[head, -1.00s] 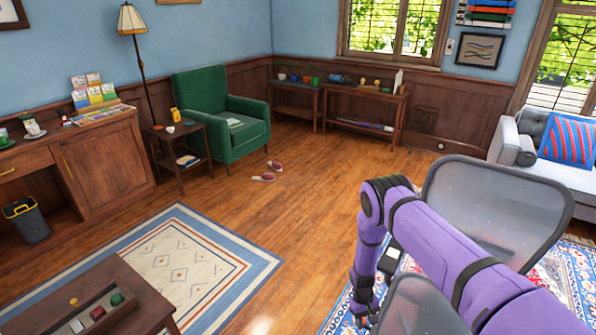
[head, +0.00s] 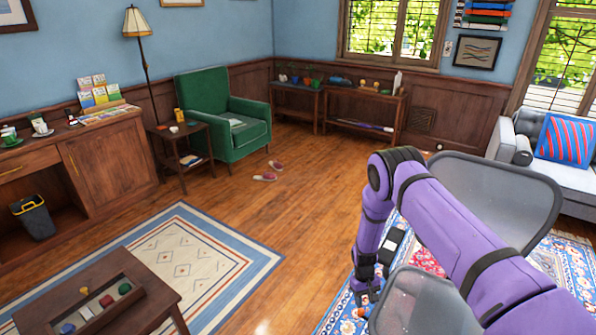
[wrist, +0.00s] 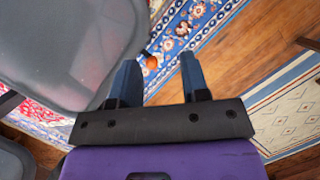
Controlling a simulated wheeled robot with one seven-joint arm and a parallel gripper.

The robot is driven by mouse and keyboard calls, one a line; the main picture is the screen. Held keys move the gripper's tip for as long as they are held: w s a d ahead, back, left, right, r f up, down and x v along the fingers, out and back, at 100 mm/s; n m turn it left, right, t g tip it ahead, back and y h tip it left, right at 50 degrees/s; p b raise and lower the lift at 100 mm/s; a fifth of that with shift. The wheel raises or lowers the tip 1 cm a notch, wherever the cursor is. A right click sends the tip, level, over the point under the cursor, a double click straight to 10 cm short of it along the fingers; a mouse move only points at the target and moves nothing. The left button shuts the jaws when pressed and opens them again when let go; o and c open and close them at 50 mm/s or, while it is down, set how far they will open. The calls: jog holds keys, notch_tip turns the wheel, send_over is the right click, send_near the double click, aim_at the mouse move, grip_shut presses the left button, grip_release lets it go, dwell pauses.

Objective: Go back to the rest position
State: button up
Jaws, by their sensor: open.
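My gripper (wrist: 157,80) is open and empty in the wrist view. Its two dark blue fingers point down over the patterned rug (wrist: 178,40), with a gap between them. A small orange round thing (wrist: 151,62) shows beyond and between the fingers, apart from them as far as I can tell. In the head view my purple arm is bent, with the gripper (head: 366,296) hanging low at the right of centre, partly behind a grey mesh chair part.
Grey mesh chair parts (head: 515,195) stand close around my arm. A low wooden table (head: 165,295) with a tray of coloured things is at lower left. A green armchair (head: 235,130) and a side table (head: 195,155) stand further back. The wooden floor (head: 330,185) in the middle is mostly clear.

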jog(key=w+r+t, duration=0.1)
jog(key=w+r, duration=0.1)
jog(key=r, duration=0.5)
jog(key=w+r, duration=0.3)
jog(key=r, duration=0.3)
jog(key=s+d+r+m+t+y, duration=0.1)
jog(key=s+r+t, duration=0.1)
jog(key=r, duration=1.7)
jog(key=s+d+r+m+t, duration=0.1)
jog(key=s+d+r, duration=0.15)
jog(key=r, duration=1.55)
jog(key=s+d+r+t, duration=0.2)
jog(key=s+r, duration=1.3)
jog(key=r, duration=0.1)
jog(key=s+d+r+m+t, duration=0.1)
jog(key=s+r, duration=0.3)
jog(key=s, duration=1.5)
jog(key=shift+d+t, duration=0.2)
jog(key=shift+t, duration=0.7)
jog(key=shift+r, duration=0.1)
